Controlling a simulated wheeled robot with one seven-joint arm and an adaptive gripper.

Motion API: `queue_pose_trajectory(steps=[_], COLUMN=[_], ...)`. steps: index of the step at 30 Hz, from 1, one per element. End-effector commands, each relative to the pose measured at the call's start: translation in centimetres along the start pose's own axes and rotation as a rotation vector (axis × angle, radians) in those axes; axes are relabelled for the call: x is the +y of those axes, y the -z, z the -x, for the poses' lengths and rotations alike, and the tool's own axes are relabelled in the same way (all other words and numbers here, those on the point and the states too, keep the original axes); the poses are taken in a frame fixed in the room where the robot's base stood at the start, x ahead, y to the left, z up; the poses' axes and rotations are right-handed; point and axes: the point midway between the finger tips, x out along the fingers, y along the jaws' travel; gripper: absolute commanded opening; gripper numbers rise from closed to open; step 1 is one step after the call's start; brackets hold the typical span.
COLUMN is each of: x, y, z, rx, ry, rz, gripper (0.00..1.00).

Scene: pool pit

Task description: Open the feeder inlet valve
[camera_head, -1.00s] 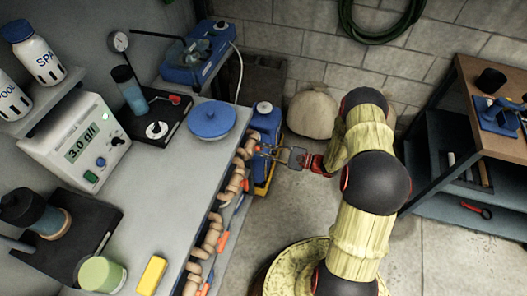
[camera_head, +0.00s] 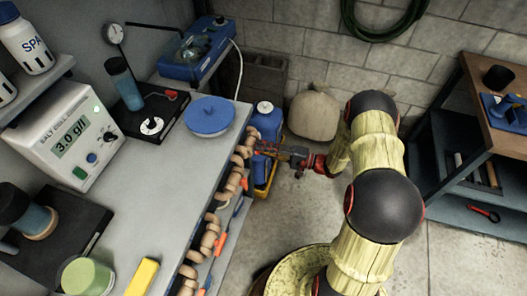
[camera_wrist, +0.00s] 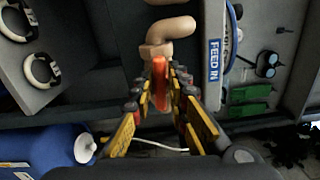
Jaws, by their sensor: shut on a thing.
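The feeder inlet valve shows in the wrist view as an orange handle (camera_wrist: 160,82) below a tan pipe elbow (camera_wrist: 169,36). A blue and white "FEED IN" label (camera_wrist: 215,62) is on the panel to its right. My gripper (camera_wrist: 161,80) is shut on the orange handle, with a yellow-and-black finger on each side. The handle's long side runs up and down in this view; the valve body is mostly hidden. In the head view, my gripper (camera_head: 259,151) reaches the tan pipework at the bench's right edge, and the held handle is hard to make out.
The tan pipe row (camera_head: 211,236) has other orange handles along the bench edge. A blue jug (camera_head: 267,121) in a yellow-edged tray stands behind my gripper. A blue-lidded bowl (camera_head: 210,117) sits on the bench (camera_head: 165,190) nearby. The floor between bench and right-hand shelf is partly open.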

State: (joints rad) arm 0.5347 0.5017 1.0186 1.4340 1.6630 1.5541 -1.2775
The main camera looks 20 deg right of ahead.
Motion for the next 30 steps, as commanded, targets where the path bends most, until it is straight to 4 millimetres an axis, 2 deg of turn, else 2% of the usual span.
queue_pose_trajectory(steps=[9, 24, 25, 30], x=[0.28, 0.26, 0.26, 0.22], y=[-0.08, -0.11, -0.11, -0.08], z=[0.02, 0.02, 0.02, 0.01], rx=[0.0, -0.001, -0.001, 0.0], ry=[-0.002, -0.002, -0.002, -0.002], rz=[0.104, 0.12, 0.12, 0.12], gripper=[0.0, 0.0, 0.17, 0.26])
